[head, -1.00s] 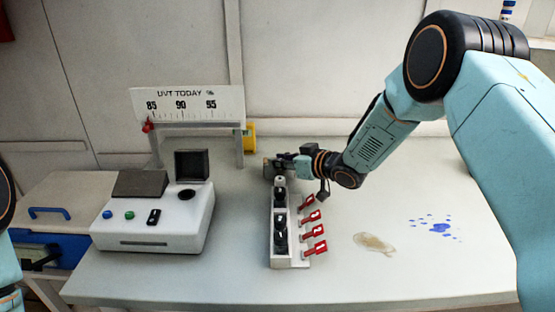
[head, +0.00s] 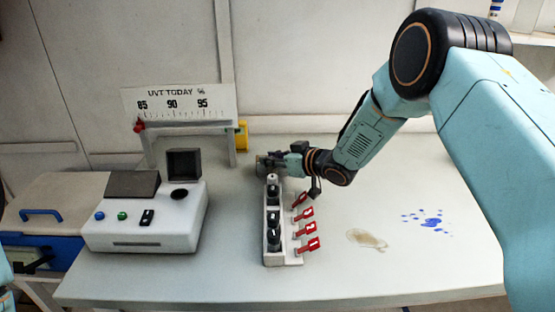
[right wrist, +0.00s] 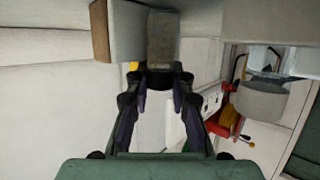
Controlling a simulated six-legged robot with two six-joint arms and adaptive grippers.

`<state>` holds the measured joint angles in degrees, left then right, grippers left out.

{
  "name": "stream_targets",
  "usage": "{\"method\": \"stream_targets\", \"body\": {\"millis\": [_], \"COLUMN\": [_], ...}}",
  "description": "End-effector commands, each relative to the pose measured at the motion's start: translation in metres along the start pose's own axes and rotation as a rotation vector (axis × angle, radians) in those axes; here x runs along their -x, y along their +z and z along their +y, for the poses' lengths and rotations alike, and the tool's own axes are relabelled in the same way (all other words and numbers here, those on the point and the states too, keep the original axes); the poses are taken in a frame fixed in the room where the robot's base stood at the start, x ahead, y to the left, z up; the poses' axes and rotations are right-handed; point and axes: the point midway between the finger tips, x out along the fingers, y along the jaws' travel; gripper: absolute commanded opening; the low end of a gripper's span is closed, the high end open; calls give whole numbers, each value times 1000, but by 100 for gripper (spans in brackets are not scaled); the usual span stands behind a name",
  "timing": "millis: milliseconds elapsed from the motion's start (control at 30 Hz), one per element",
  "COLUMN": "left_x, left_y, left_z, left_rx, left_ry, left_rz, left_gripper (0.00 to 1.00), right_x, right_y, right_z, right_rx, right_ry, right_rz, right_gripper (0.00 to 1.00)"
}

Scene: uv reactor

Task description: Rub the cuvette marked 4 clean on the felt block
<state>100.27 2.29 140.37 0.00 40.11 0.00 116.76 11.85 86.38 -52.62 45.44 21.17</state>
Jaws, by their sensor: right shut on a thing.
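My right gripper (head: 264,163) is behind the far end of the white rack (head: 283,259). In the right wrist view its fingers (right wrist: 160,80) are closed on a dark-topped piece with a grey, box-like body (right wrist: 163,40), seemingly a cuvette. Its mark cannot be read. A pale block with a brown side (right wrist: 100,32) shows right beside that body, possibly the felt block; I cannot tell whether they touch. Several dark-capped cuvettes (head: 273,236) stand in the rack beside red numbered tags (head: 309,244). My left gripper is out of view.
A white instrument (head: 150,225) with an upright dark lid (head: 184,163) stands left of the rack. A scale sign (head: 178,105) is behind it. A beige stain (head: 367,239) and blue spots (head: 430,221) mark the otherwise clear right side of the table.

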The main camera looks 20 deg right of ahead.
Motion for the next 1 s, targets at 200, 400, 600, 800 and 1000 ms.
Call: {"method": "stream_targets", "body": {"millis": [200, 400, 600, 800, 1000], "left_x": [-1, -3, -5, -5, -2], "left_y": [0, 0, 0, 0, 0], "left_z": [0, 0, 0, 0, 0], "left_rx": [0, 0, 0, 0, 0], "left_ry": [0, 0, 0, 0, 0], "left_rz": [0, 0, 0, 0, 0], "left_gripper": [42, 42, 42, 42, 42], "right_x": [-3, -10, -17, -20, -14], "right_y": [-2, -4, -7, -8, -7], "right_z": [-3, -9, -16, -19, -14], "right_rx": [1, 1, 1, 0, -1], "right_ry": [0, 0, 0, 1, 3], "right_rz": [1, 1, 2, 3, 2], "right_gripper": [0, 0, 0, 0, 0]}}
